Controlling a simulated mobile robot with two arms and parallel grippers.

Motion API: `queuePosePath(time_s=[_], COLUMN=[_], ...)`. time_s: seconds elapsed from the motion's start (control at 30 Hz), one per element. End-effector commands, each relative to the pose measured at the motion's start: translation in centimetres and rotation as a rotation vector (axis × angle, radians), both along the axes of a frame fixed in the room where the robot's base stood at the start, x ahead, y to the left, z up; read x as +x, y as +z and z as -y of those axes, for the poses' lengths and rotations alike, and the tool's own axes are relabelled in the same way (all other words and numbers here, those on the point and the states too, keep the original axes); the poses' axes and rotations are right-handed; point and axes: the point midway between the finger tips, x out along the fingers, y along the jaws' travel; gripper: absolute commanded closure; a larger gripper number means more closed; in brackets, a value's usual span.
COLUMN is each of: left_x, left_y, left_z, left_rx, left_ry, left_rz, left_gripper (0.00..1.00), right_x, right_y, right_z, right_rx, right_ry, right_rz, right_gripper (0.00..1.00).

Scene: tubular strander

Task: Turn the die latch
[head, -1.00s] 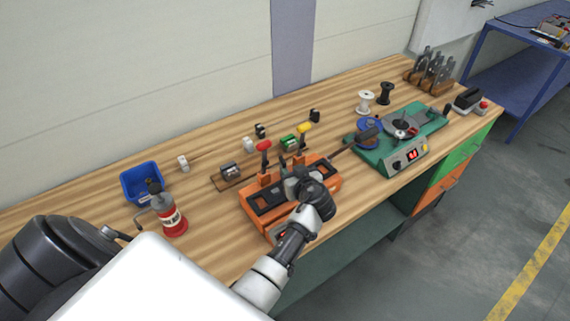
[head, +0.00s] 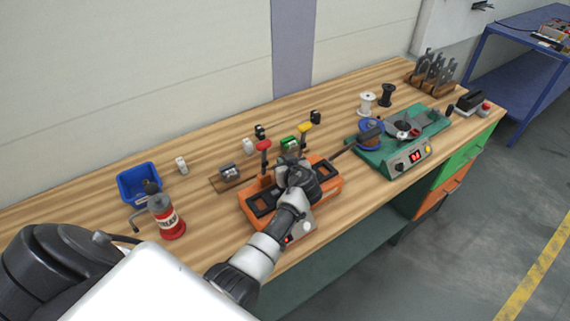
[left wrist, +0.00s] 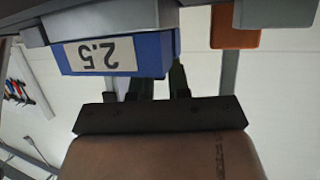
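The orange machine (head: 328,188) sits at the bench's front edge, with a red-knobbed lever (head: 264,146) and a yellow-knobbed lever (head: 304,128) standing up behind it. My left gripper (head: 292,167) is over the middle of the machine and hides part of its top. In the left wrist view, a blue block marked 2.5 (left wrist: 118,54), its label upside down, is close in front of the gripper. The fingers are dark and partly hidden behind the block, so their gap and any contact are unclear. I cannot make out the die latch for certain. My right gripper is not in view.
A green machine (head: 372,158) with a red display stands to the right. Small blocks and spools stand behind. The bench front between canister and orange machine is clear.

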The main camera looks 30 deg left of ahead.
Motion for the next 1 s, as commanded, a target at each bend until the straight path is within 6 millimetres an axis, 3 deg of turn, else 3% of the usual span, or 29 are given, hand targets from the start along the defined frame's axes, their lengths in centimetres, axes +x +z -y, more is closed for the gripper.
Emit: queuePosePath(time_s=[0.1,0.7,0.73,0.87,1.0], left_x=[-0.02,-0.26,-0.26,-0.25,-0.23], left_y=[-0.02,-0.12,-0.12,-0.09,-0.05], left_z=[0.02,-0.12,-0.12,-0.13,-0.14], left_rx=[0.0,-0.001,-0.001,0.0,0.0], left_ry=[0.0,-0.135,-0.135,-0.134,-0.134], left_rz=[0.0,-0.002,-0.002,-0.001,-0.001], left_gripper=[1.0,1.0,0.82,0.62,0.62], right_x=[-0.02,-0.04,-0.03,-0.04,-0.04], right_y=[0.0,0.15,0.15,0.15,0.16], right_z=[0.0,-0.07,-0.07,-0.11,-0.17], right_rx=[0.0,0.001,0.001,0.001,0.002], right_ry=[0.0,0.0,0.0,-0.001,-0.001], right_rz=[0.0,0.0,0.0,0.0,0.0], right_gripper=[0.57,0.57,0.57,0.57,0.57])
